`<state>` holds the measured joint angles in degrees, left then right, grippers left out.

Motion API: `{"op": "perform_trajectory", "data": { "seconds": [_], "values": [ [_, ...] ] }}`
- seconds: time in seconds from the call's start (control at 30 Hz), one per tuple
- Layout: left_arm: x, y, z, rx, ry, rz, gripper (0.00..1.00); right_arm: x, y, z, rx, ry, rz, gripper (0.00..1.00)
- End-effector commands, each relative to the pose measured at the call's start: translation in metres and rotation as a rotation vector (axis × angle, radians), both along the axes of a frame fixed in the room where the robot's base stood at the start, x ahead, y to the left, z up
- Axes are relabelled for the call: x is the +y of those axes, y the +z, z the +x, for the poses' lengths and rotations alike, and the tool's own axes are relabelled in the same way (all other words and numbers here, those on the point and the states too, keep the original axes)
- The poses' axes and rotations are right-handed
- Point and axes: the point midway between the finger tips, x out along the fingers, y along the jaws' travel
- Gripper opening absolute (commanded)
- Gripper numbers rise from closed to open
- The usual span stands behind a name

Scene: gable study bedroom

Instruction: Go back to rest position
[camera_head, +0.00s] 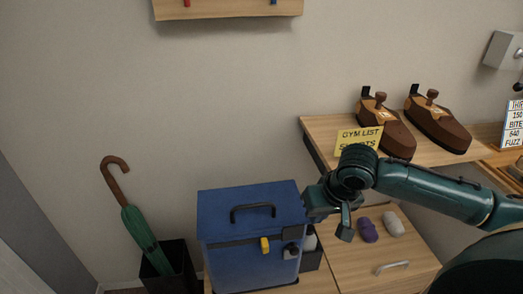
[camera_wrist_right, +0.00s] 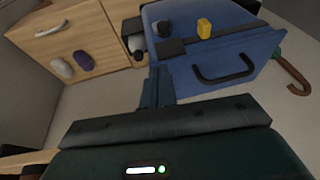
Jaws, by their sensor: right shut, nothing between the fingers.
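My right arm comes in from the right in the head view. Its dark green gripper (camera_head: 309,208) is at the right edge of the blue box's lid, shut and empty. In the right wrist view the shut fingers (camera_wrist_right: 158,78) show side by side, overlapping the edge of the blue box (camera_wrist_right: 225,60) in the picture. I cannot tell whether they touch it. The blue box (camera_head: 245,262) has its lid down, with a black handle and a yellow tag on the front. My left gripper is not in view.
A wooden drawer unit (camera_head: 350,268) holds a purple bundle (camera_head: 367,230) and a grey bundle (camera_head: 393,224). Above it a shelf (camera_head: 325,128) carries brown wooden shoe forms (camera_head: 437,125) and a yellow sign (camera_head: 358,140). A green umbrella (camera_head: 142,238) leans in a black bin (camera_head: 178,262) at left.

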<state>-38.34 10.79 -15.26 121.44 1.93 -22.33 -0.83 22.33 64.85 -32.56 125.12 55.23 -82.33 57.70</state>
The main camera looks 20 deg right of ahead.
Motion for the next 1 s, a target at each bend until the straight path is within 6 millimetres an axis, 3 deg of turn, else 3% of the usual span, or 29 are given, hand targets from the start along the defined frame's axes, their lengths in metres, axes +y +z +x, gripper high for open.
{"op": "perform_trajectory", "data": {
  "seconds": [0.13, 0.23, 0.37, 0.5, 0.6, 0.83, 1.0],
  "values": [
    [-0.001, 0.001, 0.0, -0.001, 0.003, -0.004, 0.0, 0.003, -0.002, 0.0, -0.003, 0.008, 0.006, 0.0],
    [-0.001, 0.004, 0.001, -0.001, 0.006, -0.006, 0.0, 0.021, -0.014, 0.002, -0.029, 0.063, 0.044, 0.0],
    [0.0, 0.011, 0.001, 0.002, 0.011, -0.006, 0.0, 0.07, -0.044, 0.002, -0.137, 0.199, 0.146, 0.0],
    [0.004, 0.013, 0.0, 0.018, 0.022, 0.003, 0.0, 0.122, -0.075, -0.01, -0.324, 0.317, 0.226, 0.0],
    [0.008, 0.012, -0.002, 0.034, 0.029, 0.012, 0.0, 0.144, -0.092, -0.027, -0.459, 0.354, 0.218, 0.0],
    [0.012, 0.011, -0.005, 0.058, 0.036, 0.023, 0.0, 0.155, -0.117, -0.077, -0.637, 0.386, 0.056, 0.0],
    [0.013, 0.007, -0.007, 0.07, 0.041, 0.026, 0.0, 0.154, -0.123, -0.097, -0.67, 0.406, -0.03, 0.0]
  ]
}}
